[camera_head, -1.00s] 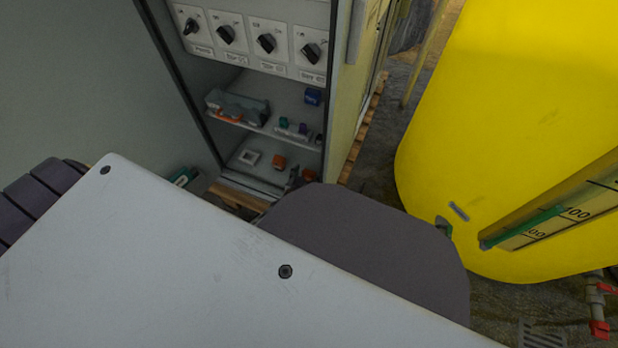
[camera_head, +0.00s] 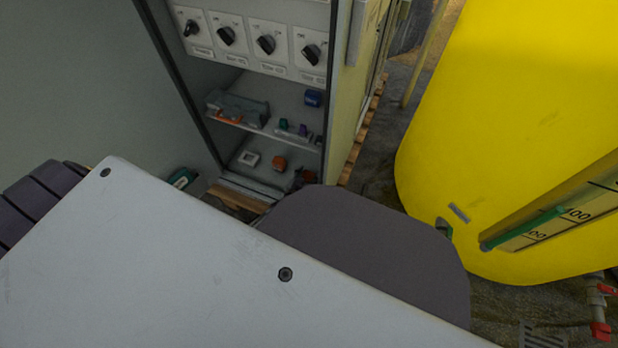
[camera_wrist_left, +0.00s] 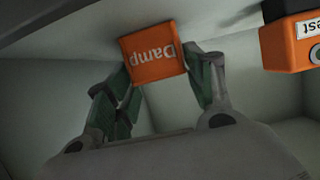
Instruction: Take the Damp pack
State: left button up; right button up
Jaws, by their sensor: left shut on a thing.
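The Damp pack (camera_wrist_left: 152,53) is a small orange block with white "Damp" lettering, upside down in the left wrist view. My left gripper (camera_wrist_left: 158,72) has its green-grey fingers closed on its two sides. In the head view the gripper (camera_head: 303,178) is a small dark shape at the right side of the cabinet's bottom compartment, partly behind my own dark arm part. My right gripper is not in view.
Another orange block (camera_wrist_left: 287,47) with a dark top and a label ending "est" is close by. The cabinet shelf (camera_head: 262,127) above holds a grey case (camera_head: 238,108) and small items. The yellow tank (camera_head: 510,130) is at right.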

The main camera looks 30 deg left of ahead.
aim_at(308, 176)
pick_arm(q)
jog(key=shift+r, duration=0.15)
jog(key=shift+r+p, duration=0.9)
notch_tip(308, 176, up, 4)
jog(key=p, duration=0.2)
jog(key=shift+f+p, duration=0.1)
jog(key=shift+p, duration=0.3)
notch_tip(308, 176, up, 2)
jog(key=shift+r+p, duration=0.1)
jog(key=shift+p, duration=0.7)
jog(key=shift+r+p, duration=0.65)
jog(key=shift+r, duration=0.3)
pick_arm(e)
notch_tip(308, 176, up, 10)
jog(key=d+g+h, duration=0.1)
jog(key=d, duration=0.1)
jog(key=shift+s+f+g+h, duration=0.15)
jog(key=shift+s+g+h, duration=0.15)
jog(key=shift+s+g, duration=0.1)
